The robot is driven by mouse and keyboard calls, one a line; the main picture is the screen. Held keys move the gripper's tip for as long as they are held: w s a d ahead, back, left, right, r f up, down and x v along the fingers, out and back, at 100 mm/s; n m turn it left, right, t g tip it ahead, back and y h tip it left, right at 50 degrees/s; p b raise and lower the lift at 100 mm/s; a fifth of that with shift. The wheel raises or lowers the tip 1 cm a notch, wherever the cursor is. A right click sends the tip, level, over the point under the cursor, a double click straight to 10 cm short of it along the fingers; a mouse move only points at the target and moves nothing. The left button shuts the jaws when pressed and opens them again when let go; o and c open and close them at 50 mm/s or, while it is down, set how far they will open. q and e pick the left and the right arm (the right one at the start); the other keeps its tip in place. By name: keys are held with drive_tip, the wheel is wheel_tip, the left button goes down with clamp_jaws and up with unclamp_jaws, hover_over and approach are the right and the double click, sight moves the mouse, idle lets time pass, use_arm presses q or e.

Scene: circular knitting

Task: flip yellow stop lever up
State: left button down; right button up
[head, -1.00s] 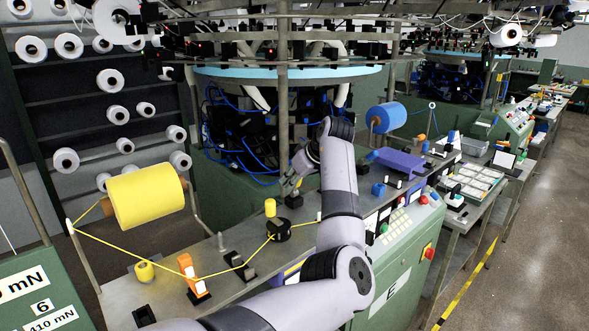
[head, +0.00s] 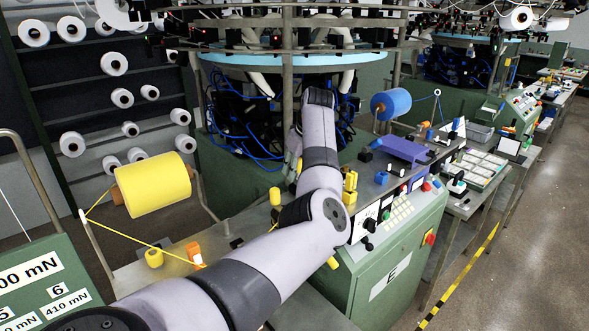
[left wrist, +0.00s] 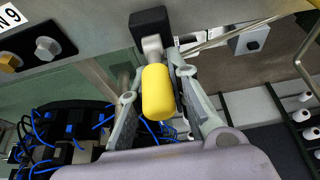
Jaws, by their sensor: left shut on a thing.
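The yellow stop lever (left wrist: 158,92) shows in the left wrist view as a rounded yellow knob on a short grey shaft. The shaft comes out of a black block (left wrist: 150,20) on a grey metal plate. My left gripper (left wrist: 155,68) has one finger on each side of the lever and is shut on it. In the head view the left gripper (head: 293,145) is partly hidden behind my own forearm, beside the knitting machine's blue-cabled centre. The lever cannot be made out there, and whether it points up or down is not clear. My right gripper is not in view.
A green control cabinet (head: 395,260) stands right of my arm. A large yellow yarn cone (head: 152,185) is at the left, with yarn running to an orange part (head: 194,253). A small yellow cylinder (head: 275,196) stands close beside my arm. The aisle floor (head: 530,240) is clear.

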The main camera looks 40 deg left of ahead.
use_arm(q)
drive_tip(key=shift+r, duration=0.15)
drive_tip(key=c, duration=1.5)
unclamp_jaws()
drive_tip(key=shift+o, duration=0.2)
drive_tip(key=v, duration=1.1)
drive_tip(key=shift+r, duration=0.35)
drive_tip(key=shift+d, duration=0.15)
